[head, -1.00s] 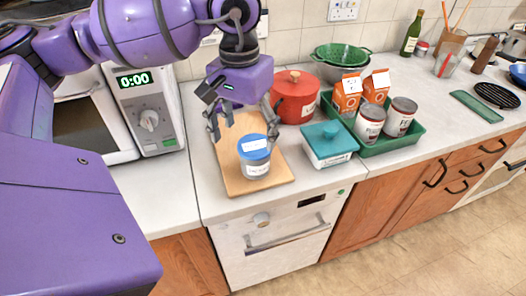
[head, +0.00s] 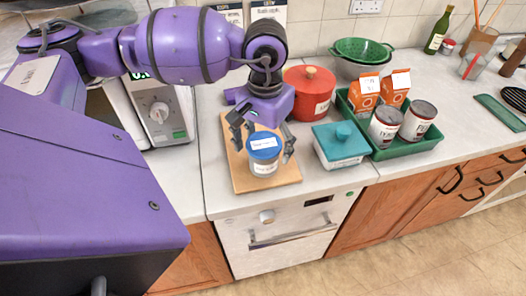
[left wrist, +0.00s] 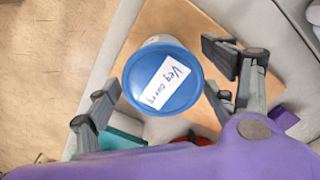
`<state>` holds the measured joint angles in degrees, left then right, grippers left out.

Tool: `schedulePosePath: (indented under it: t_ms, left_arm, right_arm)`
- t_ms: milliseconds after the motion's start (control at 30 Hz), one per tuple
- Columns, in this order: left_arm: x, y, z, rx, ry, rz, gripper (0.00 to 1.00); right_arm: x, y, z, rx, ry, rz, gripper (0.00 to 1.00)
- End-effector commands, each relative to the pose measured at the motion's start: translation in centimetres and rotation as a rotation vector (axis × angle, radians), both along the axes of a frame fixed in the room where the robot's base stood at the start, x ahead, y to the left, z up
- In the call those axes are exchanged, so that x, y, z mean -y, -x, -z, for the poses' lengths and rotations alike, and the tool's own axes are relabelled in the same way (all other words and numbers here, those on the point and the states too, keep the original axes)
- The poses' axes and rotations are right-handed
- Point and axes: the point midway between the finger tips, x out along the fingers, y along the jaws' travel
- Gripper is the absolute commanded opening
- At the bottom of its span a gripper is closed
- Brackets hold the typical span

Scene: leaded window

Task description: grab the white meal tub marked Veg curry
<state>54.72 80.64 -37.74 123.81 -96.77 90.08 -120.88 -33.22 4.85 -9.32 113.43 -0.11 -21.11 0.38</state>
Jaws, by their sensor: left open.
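The white meal tub (head: 264,153) has a blue lid and stands upright on a wooden board (head: 240,182) on the counter. In the left wrist view its lid (left wrist: 148,92) carries a white label that reads Veg curry. My left gripper (head: 262,143) is open, with one finger on each side of the tub. In the left wrist view the open fingers (left wrist: 165,98) flank the lid, with a gap at the left finger; whether the right finger touches cannot be told. My right gripper is not in view.
A red pot (head: 309,93) stands behind the tub. A white dish with a teal lid (head: 341,141) stands to its right, beside a green tray (head: 412,147) with cans and orange cartons. A microwave (head: 157,112) is at the left. The counter's front edge is close.

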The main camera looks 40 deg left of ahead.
Motion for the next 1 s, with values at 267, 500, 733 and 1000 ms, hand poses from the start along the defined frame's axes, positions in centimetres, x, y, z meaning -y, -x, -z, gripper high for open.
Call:
schedulePosePath:
  t_ms: [267, 500, 733, 1000]
  left_arm:
    - [-0.01, 0.0, 0.02, -0.001, 0.0, -0.001, 0.61]
    - [0.0, 0.0, 0.0, -0.001, 0.0, -0.001, 0.3]
    - [0.01, -0.03, -0.06, 0.0, 0.001, -0.001, 0.21]
    - [-0.06, -0.08, -0.95, 0.001, -0.001, -0.001, 0.21]
  right_arm:
    - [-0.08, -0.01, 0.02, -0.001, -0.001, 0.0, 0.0]
    - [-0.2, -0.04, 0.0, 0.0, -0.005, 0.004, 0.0]
    - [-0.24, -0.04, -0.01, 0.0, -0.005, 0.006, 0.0]
    - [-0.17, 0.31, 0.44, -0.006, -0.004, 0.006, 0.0]
